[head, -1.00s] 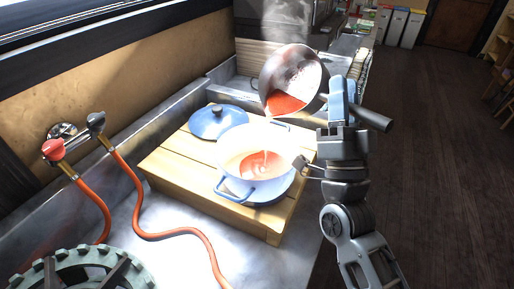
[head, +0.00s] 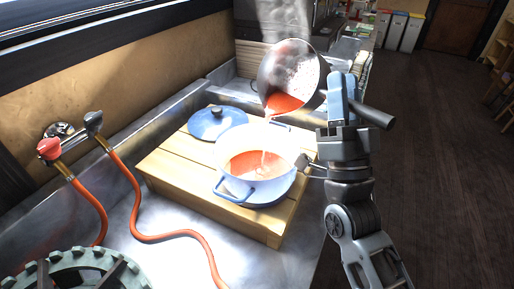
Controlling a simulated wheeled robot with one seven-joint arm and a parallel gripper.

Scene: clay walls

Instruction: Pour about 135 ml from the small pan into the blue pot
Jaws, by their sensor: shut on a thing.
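The small pan (head: 296,72) is tilted steeply in the air above the far right side of the blue pot, with its open mouth toward me. Red-orange liquid (head: 284,102) lies at its lower lip, and a thin stream falls from the lip into the pot. The blue pot (head: 243,186) stands upright on a wooden board, and red-orange liquid covers its bottom. My gripper (head: 342,100) is shut on the small pan's dark handle (head: 376,117), to the right of the pot. The fingertips are partly hidden.
The blue lid (head: 217,123) lies on the wooden board (head: 172,171) behind the pot. Red gas taps (head: 52,148) with orange hoses (head: 172,235) are at left, and a green burner (head: 75,272) is at the front left. Steam rises behind the pan.

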